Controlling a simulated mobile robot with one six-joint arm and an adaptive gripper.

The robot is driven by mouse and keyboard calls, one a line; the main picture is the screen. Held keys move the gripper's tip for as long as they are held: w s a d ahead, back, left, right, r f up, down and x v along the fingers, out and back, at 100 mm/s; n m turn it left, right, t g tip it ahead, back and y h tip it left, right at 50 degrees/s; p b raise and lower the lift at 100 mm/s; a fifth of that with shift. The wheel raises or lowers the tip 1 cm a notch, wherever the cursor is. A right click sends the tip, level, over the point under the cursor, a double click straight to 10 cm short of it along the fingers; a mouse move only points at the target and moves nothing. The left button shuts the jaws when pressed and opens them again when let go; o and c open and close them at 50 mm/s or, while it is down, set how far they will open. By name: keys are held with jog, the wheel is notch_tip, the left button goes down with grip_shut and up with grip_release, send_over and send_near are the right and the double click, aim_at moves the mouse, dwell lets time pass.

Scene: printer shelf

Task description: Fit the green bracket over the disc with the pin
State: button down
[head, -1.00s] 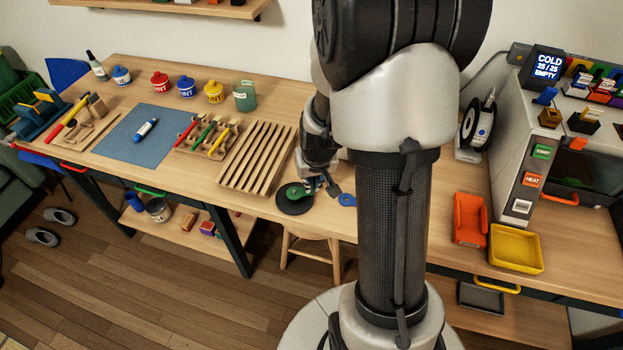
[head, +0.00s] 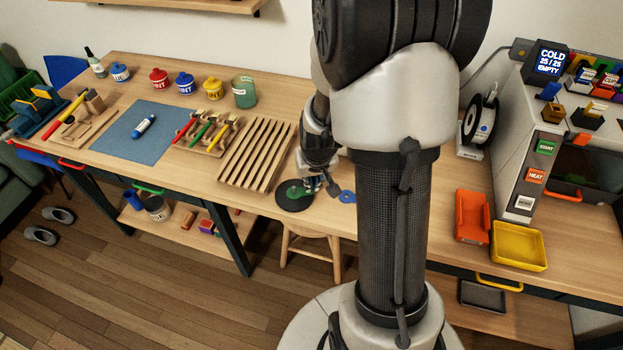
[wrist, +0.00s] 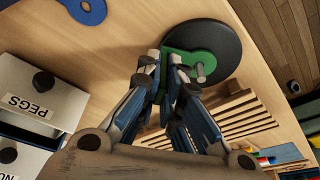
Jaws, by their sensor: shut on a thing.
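The black disc (head: 292,206) lies flat on the bench near its front edge; it also shows in the wrist view (wrist: 228,48). The green bracket (wrist: 203,60) is over the disc, and its near end is between my fingertips. It shows small in the head view (head: 293,191). A grey pin (wrist: 200,72) stands up at the bracket's edge in the wrist view; I cannot tell whether it passes through the bracket. My gripper (wrist: 167,68) is shut on the bracket, at the disc's edge. In the head view my gripper (head: 312,184) is partly hidden by its own links.
A blue flat ring piece (head: 347,197) lies right of the disc. A slatted wooden rack (head: 255,155) stands to the left. White boxes, one labelled PEGS (wrist: 40,100), show in the wrist view.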

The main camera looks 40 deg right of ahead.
jog(key=c, duration=1.7)
grip_release()
jog(key=shift+r+p, duration=2.8)
jog(key=shift+r, duration=0.7)
